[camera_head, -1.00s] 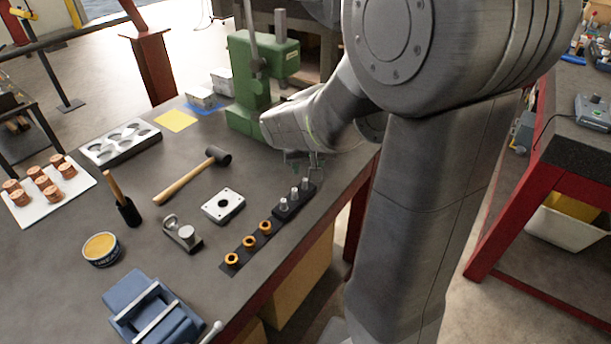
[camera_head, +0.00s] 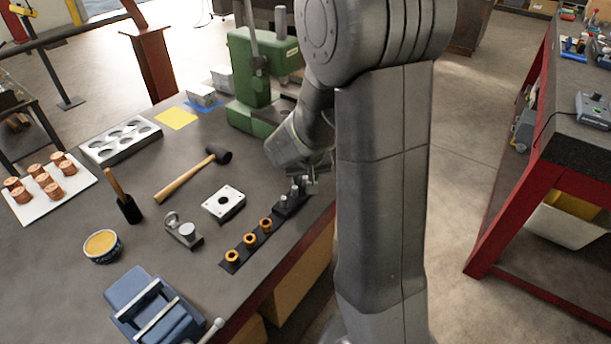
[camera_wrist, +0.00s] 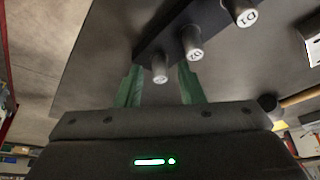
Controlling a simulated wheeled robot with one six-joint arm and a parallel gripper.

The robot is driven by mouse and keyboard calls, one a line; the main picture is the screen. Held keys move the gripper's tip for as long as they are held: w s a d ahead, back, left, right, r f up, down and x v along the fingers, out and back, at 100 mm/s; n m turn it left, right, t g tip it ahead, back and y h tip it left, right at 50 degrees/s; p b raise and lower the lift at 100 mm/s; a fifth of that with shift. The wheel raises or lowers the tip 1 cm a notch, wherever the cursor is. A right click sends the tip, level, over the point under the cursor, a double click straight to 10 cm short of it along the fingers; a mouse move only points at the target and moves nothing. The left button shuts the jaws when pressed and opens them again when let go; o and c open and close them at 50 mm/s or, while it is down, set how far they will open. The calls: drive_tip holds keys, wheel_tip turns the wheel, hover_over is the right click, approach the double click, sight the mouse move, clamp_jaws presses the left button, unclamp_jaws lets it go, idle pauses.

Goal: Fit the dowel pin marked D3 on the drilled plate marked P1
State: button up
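A black block (camera_wrist: 150,45) holds three upright grey dowel pins in a row, and it also shows at the table's right edge in the head view. In the wrist view the pins marked D1 (camera_wrist: 245,14) and D2 (camera_wrist: 191,48) are to the right. The third pin (camera_wrist: 160,70), by its place in the row D3, has a mark too small to read surely. My gripper (camera_wrist: 159,76) is open, its green fingers on either side of this third pin, with gaps visible. The white drilled plate P1 (camera_head: 217,208), with a central hole, lies on the table left of the block.
A dark strip with several orange bushings (camera_head: 249,240) lies in front of the block. The table between plate and mallet is clear.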

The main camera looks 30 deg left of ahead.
clamp_jaws()
drive_tip(key=shift+r, duration=0.1)
drive_tip(key=shift+r+p, duration=0.75)
drive_tip(key=shift+r, duration=0.3)
